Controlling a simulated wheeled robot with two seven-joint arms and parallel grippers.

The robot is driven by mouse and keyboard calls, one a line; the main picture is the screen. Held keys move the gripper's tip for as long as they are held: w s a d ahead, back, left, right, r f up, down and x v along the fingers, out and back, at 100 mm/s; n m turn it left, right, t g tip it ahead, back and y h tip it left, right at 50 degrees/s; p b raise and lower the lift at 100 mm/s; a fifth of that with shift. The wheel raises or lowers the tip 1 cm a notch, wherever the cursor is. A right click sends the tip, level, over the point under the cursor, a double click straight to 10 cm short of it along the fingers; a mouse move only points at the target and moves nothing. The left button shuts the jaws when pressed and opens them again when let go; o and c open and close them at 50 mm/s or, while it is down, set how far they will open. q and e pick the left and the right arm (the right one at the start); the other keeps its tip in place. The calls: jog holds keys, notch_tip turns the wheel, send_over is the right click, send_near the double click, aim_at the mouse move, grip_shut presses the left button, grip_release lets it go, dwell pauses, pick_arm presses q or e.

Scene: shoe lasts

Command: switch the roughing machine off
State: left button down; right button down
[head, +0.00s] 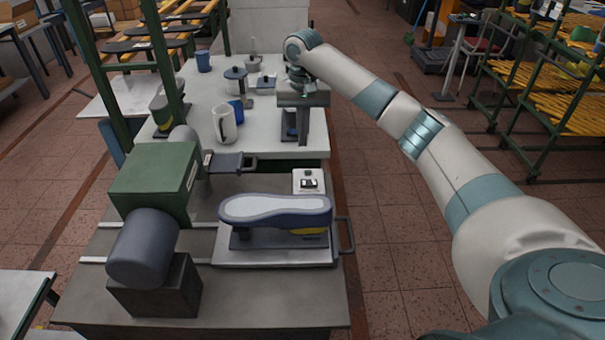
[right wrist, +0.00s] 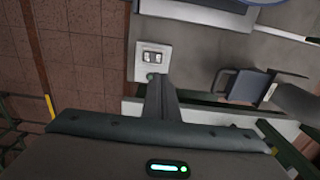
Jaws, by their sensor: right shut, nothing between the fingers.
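The roughing machine stands in front of me, with a green housing (head: 155,180) and a dark grey motor (head: 143,247). A white switch box with a small two-part rocker (head: 309,183) sits at the bench's far right part, behind the shoe last (head: 275,210). The switch box also shows in the right wrist view (right wrist: 152,60). My right gripper (head: 303,143) is shut and empty, pointing down beyond the switch box. In the right wrist view its fingertips (right wrist: 153,77) overlap the box's lower edge; contact cannot be told. My left gripper is not in view.
The last lies on a grey carriage (head: 275,255) with a handle at its right. Behind stands a white table (head: 190,95) with a white jug (head: 224,124), blue cups and small tools. Green racks stand at the right. The floor right of the bench is clear.

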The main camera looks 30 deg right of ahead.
aim_at(303, 183)
notch_tip(303, 183, down, 14)
jog(key=p, duration=0.4)
dwell(0.3)
